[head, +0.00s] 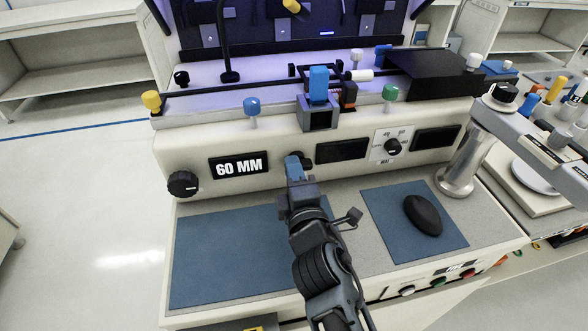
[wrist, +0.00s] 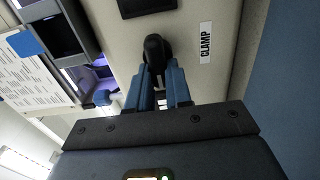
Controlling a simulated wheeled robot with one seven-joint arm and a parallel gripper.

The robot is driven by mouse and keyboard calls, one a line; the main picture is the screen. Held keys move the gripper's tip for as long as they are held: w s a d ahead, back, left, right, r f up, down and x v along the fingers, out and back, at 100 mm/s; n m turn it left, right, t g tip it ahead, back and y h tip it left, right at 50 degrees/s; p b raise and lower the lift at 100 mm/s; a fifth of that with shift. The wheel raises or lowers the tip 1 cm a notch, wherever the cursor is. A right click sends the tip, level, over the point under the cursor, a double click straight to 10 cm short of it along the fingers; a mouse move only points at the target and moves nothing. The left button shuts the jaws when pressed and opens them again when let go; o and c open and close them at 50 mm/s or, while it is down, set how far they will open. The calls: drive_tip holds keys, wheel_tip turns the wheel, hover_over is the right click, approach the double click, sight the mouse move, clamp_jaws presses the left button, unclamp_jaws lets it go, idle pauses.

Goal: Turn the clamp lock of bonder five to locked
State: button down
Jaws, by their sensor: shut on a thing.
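The clamp lock is a small black knob (wrist: 156,48) on the cream front panel of the bonder, beside a white CLAMP label (wrist: 206,43) in the wrist view. In the head view a bit of the black clamp lock (head: 306,160) shows just right of my blue fingertips. My gripper (head: 295,164) reaches up to the panel between the 60 MM display and a dark blank display. In the wrist view the two blue fingers of my gripper (wrist: 161,80) are shut on the knob, one on each side. The knob's pointer and any lock markings cannot be made out.
The 60 MM display (head: 239,165) and a black dial (head: 183,184) lie to the left. A heater-type dial (head: 393,146) is on the right. A blue mat (head: 228,255) and a black mouse (head: 423,214) on another mat flank my arm. A metal post (head: 458,178) stands at right.

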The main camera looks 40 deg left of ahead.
drive_tip(key=shift+r, duration=0.15)
drive_tip(key=c, duration=1.3)
unclamp_jaws()
drive_tip(key=shift+o, duration=1.3)
drive_tip(key=shift+a, duration=0.15)
drive_tip(key=shift+s+d+p, duration=0.35)
drive_tip(key=shift+d+p, duration=0.2)
drive_tip(key=shift+d, duration=0.2)
drive_tip(key=shift+p+v, duration=1.2)
drive_tip(key=shift+v, duration=0.45)
drive_tip(key=shift+p+v, duration=0.4)
drive_tip(key=shift+v, duration=0.45)
drive_tip(key=shift+s+d, duration=0.3)
drive_tip(key=shift+s, duration=0.1)
